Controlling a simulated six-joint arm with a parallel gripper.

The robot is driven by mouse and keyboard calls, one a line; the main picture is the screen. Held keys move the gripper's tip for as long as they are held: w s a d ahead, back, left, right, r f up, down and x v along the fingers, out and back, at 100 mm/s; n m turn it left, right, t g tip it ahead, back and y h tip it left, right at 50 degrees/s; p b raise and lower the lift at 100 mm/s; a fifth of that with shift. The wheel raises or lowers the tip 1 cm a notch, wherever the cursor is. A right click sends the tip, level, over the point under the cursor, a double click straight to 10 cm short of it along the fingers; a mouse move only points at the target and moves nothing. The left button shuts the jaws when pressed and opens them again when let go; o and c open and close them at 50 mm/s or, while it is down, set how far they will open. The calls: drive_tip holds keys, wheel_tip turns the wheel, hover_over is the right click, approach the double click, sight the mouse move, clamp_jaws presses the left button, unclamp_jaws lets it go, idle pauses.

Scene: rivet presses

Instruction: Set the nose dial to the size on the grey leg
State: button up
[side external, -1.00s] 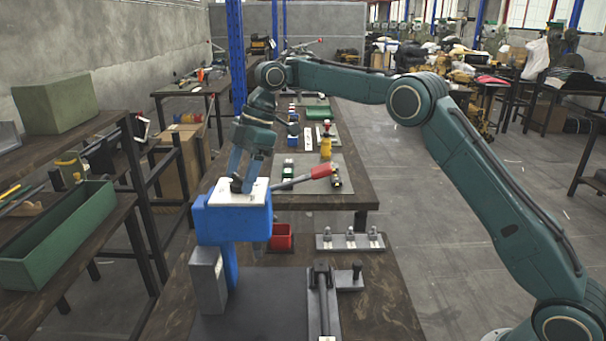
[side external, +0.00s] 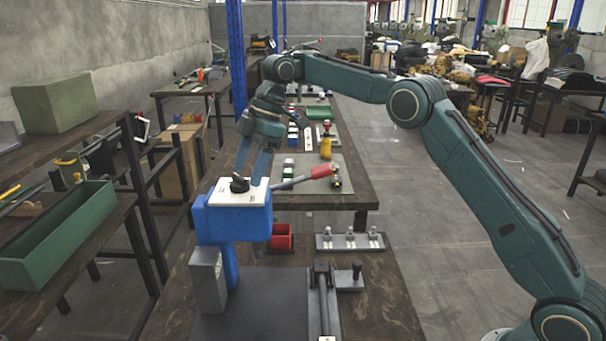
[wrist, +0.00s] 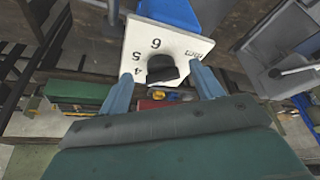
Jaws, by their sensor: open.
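The blue press (side external: 230,222) carries a white dial plate (side external: 255,193) on top with a black knob (side external: 239,184). In the wrist view the plate (wrist: 150,30) shows the numbers 4, 5 and 6, and the knob (wrist: 162,68) sits below them at the plate's near edge. Which number the knob points to I cannot tell. A grey block (side external: 208,282) stands against the press's lower left; no size can be read on it. My gripper (side external: 249,177) is open above and behind the knob; in the wrist view its fingers (wrist: 162,73) are apart, one to each side of the knob.
A lever with a red grip (side external: 320,171) sticks out right of the press. A red bin (side external: 281,238) and a grey rack with several pegs (side external: 350,242) stand on the bench behind. Shelves with a green tray (side external: 62,240) are at left.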

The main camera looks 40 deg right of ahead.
drive_tip(key=d, duration=0.3)
drive_tip(key=s+d, duration=0.1)
drive_tip(key=d, duration=0.3)
drive_tip(key=s+d, duration=0.1)
drive_tip(key=d, duration=0.2)
drive_tip(key=shift+s+d, duration=0.15)
drive_tip(key=s+a+r+m+t, duration=0.1)
drive_tip(key=s+a+r+m, duration=0.15)
drive_tip(key=s+r, duration=0.2)
drive_tip(key=s+a+r+m+t+h, duration=0.1)
drive_tip(key=s+r+m, duration=0.2)
drive_tip(key=s, duration=0.3)
drive_tip(key=s+a+r+m+t, duration=0.1)
drive_tip(key=s+a+r+m, duration=0.15)
drive_tip(key=s, duration=0.35)
drive_tip(key=s+d+f+m+h, duration=0.1)
drive_tip(key=s+d+f+m, duration=0.1)
drive_tip(key=s, duration=0.5)
drive_tip(key=s+d+f+m+t+h, duration=0.1)
drive_tip(key=s+f+m, duration=0.2)
drive_tip(key=s, duration=0.3)
drive_tip(key=s+d+f+m+h, duration=0.1)
drive_tip(key=s+d+f+m, duration=0.1)
drive_tip(key=s, duration=0.5)
drive_tip(key=shift+s+d+f+m+t, duration=0.3)
drive_tip(key=shift+f, duration=0.4)
